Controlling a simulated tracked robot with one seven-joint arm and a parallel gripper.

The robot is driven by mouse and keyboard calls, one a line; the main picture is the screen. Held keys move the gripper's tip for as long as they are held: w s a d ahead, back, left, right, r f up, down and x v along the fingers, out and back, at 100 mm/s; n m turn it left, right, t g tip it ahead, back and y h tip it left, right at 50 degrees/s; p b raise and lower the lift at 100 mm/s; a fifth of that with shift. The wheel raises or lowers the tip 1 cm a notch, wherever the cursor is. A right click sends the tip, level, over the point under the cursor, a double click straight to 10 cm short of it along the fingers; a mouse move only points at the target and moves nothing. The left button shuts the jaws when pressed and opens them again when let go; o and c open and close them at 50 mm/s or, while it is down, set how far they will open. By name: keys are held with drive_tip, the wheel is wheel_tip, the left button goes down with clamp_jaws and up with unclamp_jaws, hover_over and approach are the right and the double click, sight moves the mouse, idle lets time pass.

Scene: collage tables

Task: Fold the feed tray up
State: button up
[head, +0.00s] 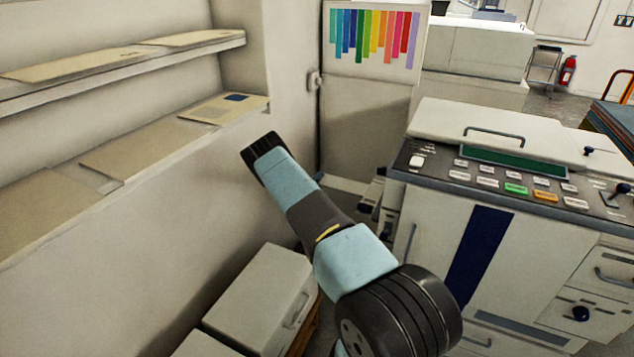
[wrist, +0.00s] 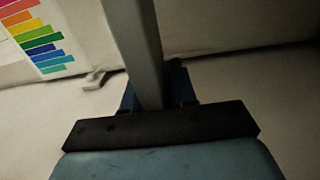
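The copier (head: 440,235) stands at the right in the head view. Small pale and dark parts (head: 374,192) stick out at its left side, partly behind my arm. I cannot tell for sure which of them is the feed tray or how it is tilted. My gripper (head: 256,142) is in the air left of the copier, in front of the white wall and away from those parts. In the wrist view its two blue fingers (wrist: 158,88) stand apart, with a grey upright strip showing between them. I see nothing held in the head view.
Shelves (head: 150,60) with flat boards run along the left wall. Pale boxes (head: 262,300) with handles stand low beneath my arm. A colour chart (head: 373,38) hangs on the back wall. There is free air between the shelves and the copier.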

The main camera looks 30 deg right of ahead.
drive_tip(key=shift+f, duration=0.15)
drive_tip(key=shift+c, duration=1.4)
drive_tip(key=shift+s, duration=0.1)
clamp_jaws()
drive_tip(key=shift+f, duration=0.1)
